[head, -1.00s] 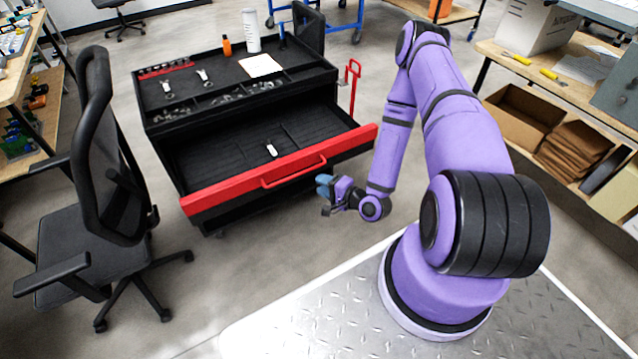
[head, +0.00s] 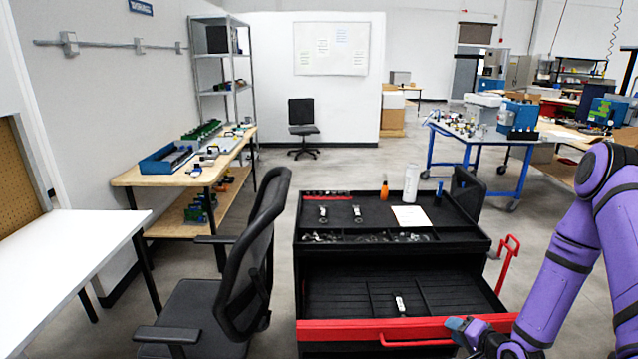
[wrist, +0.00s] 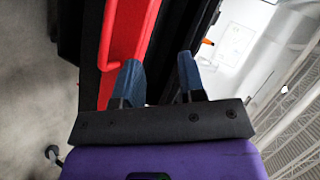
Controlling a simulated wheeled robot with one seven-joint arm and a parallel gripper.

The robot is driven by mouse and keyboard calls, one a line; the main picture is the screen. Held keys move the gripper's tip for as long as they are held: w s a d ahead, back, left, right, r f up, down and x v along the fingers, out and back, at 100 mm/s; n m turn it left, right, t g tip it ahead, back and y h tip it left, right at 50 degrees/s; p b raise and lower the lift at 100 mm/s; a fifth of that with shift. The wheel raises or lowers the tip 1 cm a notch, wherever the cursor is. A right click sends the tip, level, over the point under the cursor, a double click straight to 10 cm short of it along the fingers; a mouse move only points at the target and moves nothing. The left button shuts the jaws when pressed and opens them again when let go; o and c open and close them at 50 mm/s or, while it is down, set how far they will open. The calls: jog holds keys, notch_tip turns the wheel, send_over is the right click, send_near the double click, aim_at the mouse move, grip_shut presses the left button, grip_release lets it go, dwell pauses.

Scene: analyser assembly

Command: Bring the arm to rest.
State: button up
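My gripper (head: 466,330) is at the end of my purple arm, in front of the right part of the open drawer's red front in the head view. In the wrist view its two blue fingertips (wrist: 160,82) stand apart with nothing between them. The red drawer front (wrist: 128,45) with its handle lies beyond the fingers there. I cannot tell the exact gap between my gripper and the drawer front.
A black tool cart (head: 460,243) has its drawer (head: 340,292) pulled out, with a small white-and-black item (head: 400,304) inside. An office chair (head: 250,270) stands left of it. A white bottle (head: 411,183) stands on top. A red handle (head: 508,262) sticks out at the cart's right.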

notch_tip(320, 180, up, 32)
jog(key=s+d+r+n+g+h, duration=0.1)
jog(key=s+n+g+h, duration=0.1)
jog(key=n+g+h, duration=0.35)
jog(key=s+a+r+n, duration=0.1)
jog(key=s+a+r, duration=0.1)
jog(key=s+r, duration=0.3)
jog(key=s+a+r+n, duration=0.1)
jog(key=s+a+r, duration=0.2)
jog(key=s, duration=1)
jog(key=s+a+r+n, duration=0.1)
jog(key=s+a+r, duration=0.1)
jog(key=s+r, duration=0.5)
jog(key=shift+s+a+r+g, duration=0.2)
jog(key=shift+s+a+g, duration=0.25)
jog(key=shift+s, duration=0.45)
jog(key=shift+d+n, duration=0.1)
jog(key=shift+n, duration=0.15)
